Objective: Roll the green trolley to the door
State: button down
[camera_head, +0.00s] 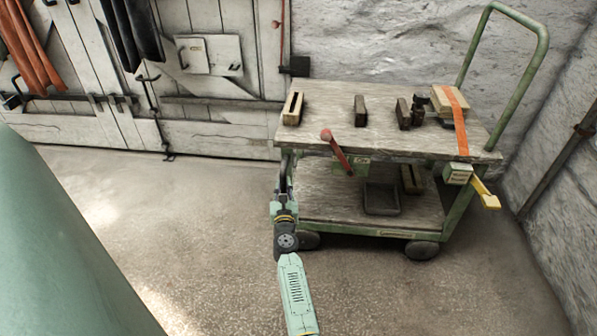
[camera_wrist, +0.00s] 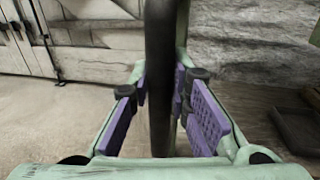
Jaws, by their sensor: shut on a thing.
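The green trolley (camera_head: 400,140) stands upright on the floor, with two worn wooden decks, dark wheels and a tall green push handle (camera_head: 525,80) at its right end. My gripper (camera_head: 284,188) is at the trolley's left end, beside the decks. In the wrist view, my gripper (camera_wrist: 160,95) has its purple pads on either side of a dark upright bar (camera_wrist: 160,50) and is shut on it. A green post shows just behind the bar. The pale wooden door (camera_head: 225,95) fills the back left wall, left of the trolley.
Wooden and dark blocks sit on the top deck; a dark tray (camera_head: 382,200) lies on the lower deck. A red lever (camera_head: 337,152) and a yellow lever (camera_head: 487,195) stick out in front. Rough walls close in behind and right. The floor (camera_head: 160,205) before the door is clear.

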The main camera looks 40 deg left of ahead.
jog(key=s+a+b, duration=0.4)
jog(key=s+a, duration=0.6)
jog(key=a, duration=0.4)
jog(key=shift+a, duration=0.3)
jog(key=shift+r, duration=0.1)
jog(key=c, duration=1.7)
grip_release()
jog(key=shift+a, duration=0.2)
jog(key=shift+o, duration=1.1)
jog(key=shift+d, duration=0.1)
notch_tip(320, 180, up, 10)
